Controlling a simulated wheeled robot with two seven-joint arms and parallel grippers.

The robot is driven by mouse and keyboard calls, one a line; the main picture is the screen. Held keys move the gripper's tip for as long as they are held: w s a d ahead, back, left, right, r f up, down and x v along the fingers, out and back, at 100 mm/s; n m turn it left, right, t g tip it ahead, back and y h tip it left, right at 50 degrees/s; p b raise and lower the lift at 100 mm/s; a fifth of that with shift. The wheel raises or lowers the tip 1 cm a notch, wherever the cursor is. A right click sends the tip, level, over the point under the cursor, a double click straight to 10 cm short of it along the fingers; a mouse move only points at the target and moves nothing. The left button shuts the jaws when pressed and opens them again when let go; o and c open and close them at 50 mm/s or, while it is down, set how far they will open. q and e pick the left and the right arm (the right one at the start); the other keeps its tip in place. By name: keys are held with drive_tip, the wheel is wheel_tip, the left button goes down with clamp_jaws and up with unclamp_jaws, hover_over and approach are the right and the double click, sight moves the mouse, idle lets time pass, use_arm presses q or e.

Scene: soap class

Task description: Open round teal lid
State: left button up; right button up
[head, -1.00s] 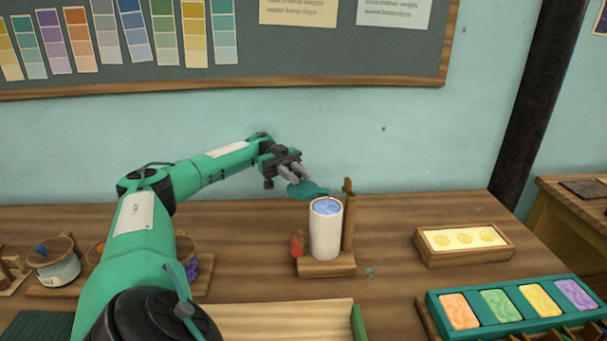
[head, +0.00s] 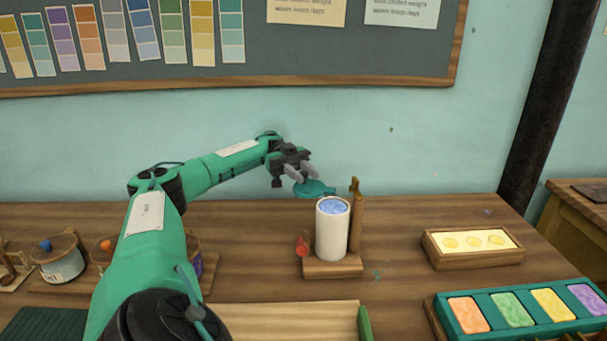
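The round teal lid (head: 315,187) is swung up and back from the white cylinder (head: 332,235), on the side away from me. The cylinder's top is uncovered and shows blue contents (head: 333,206). It stands on a wooden base with a wooden post (head: 356,222) at its right. My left gripper (head: 303,176) is at the upper left of the lid, with its grey fingers at or very near the lid's edge. Whether the fingers touch the lid, and how far apart they are, I cannot tell. My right gripper is not in view.
A red piece (head: 303,245) sits on the base at the cylinder's left. A wooden tray with yellow rounds (head: 473,245) and a teal tray of coloured bars (head: 520,307) are to the right. Lidded jars (head: 58,260) stand at left. The wall is close behind the table.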

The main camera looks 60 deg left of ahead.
sight(304, 173)
use_arm(q)
drive_tip(key=shift+o, duration=0.9)
drive_tip(key=shift+r, duration=0.25)
wheel_tip(304, 173, up, 20)
drive_tip(key=p, duration=0.3)
drive_tip(key=shift+f, duration=0.25)
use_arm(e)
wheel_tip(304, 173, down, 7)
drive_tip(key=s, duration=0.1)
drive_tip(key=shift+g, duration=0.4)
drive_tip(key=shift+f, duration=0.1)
